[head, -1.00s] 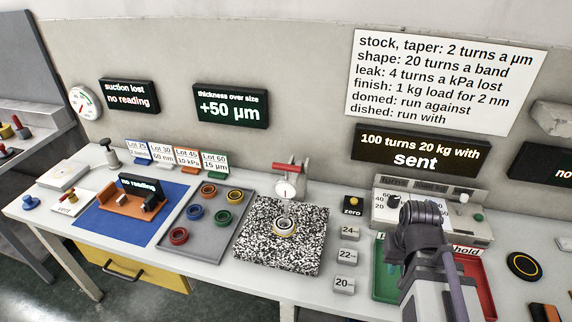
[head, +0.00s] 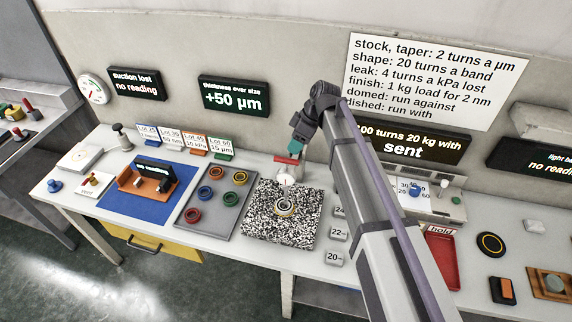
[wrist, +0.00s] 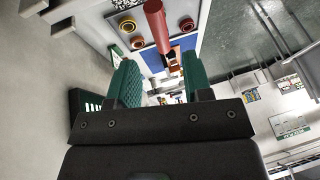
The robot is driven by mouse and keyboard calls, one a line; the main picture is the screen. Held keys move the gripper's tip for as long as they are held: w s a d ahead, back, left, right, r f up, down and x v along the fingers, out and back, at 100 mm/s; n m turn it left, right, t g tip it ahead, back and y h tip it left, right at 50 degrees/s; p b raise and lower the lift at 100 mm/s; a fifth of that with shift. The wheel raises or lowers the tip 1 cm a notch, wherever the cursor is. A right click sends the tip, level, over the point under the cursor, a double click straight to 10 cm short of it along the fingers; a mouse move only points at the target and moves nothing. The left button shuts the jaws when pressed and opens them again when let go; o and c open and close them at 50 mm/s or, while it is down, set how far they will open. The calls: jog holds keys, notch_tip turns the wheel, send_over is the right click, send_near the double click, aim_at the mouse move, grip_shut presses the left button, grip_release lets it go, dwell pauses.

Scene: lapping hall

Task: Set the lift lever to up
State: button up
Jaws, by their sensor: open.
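The lift lever is taken to be the red handle (head: 287,160) on the dial gauge stand behind the speckled plate. It sticks out sideways above the white dial (head: 286,180). My gripper (head: 296,148) is just above the handle, with its green fingers open. In the wrist view the red handle (wrist: 156,24) shows as a rod just ahead of the gap between the two open fingers (wrist: 158,62), not clearly between them. Whether a finger touches it cannot be told. The stand's post is partly hidden by my gripper and arm.
The speckled plate (head: 262,229) holds a ring under the dial. A grey tray (head: 211,228) with coloured rings lies to its left. Numbered blocks (head: 334,258) stand to its right. The wall displays, including the thickness display (head: 234,95), are behind.

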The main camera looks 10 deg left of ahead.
aim_at(286, 160)
jog(key=b+x, duration=0.5)
jog(key=x, duration=0.2)
jog(key=shift+w+d+f, duration=0.1)
jog(key=shift+f, duration=0.15)
jog(key=shift+a+f+b, duration=0.25)
jog(key=shift+f+b, duration=0.05)
jog(key=shift+b, duration=0.1)
jog(key=shift+r, duration=0.1)
grip_shut()
